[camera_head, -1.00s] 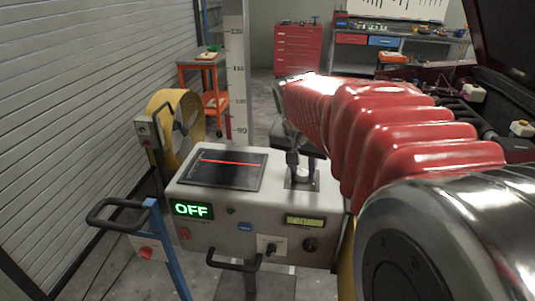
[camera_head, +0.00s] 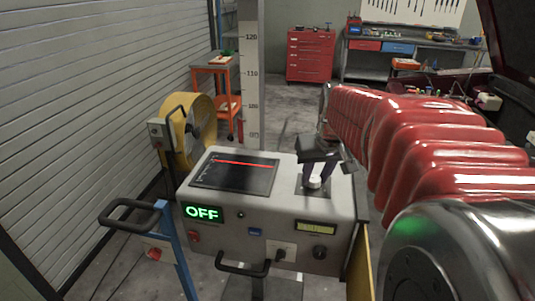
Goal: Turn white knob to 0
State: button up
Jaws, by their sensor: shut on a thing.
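The white knob (camera_head: 314,183) is on a small plate (camera_head: 303,191) on top of the grey console (camera_head: 337,205), right of its black screen. My gripper (camera_head: 316,176) points down at the knob, with its dark fingers shut around it. The fingers partly hide the knob, and no marking or pointer on it can be read. A green "OFF" sign (camera_head: 202,212) is lit on the console's front. The screen (camera_head: 234,173) shows a red line near its top edge.
A blue stand with a black handle (camera_head: 133,215) is at the front left. A yellow fan (camera_head: 193,130) stands behind the console. A black bar handle (camera_head: 243,266), a dark knob (camera_head: 320,252) and a small switch (camera_head: 280,254) are on the console's front. My red arm fills the right.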

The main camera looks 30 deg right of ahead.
jog(key=n, duration=0.1)
jog(key=n+y, duration=0.1)
jog(key=n, duration=0.1)
jog(key=n+y, duration=0.1)
jog(key=n, duration=0.1)
jog(key=shift+w+d, duration=0.1)
jog(key=shift+d, duration=0.15)
jog(key=shift+d+n+y, duration=0.1)
jog(key=shift+n+y, duration=0.7)
jog(key=shift+n, duration=1.6)
jog(key=o, duration=1)
jog(key=shift+r, duration=0.1)
jog(key=v, duration=1.3)
jog(key=shift+d+r, duration=0.15)
jog(key=shift+r, duration=0.15)
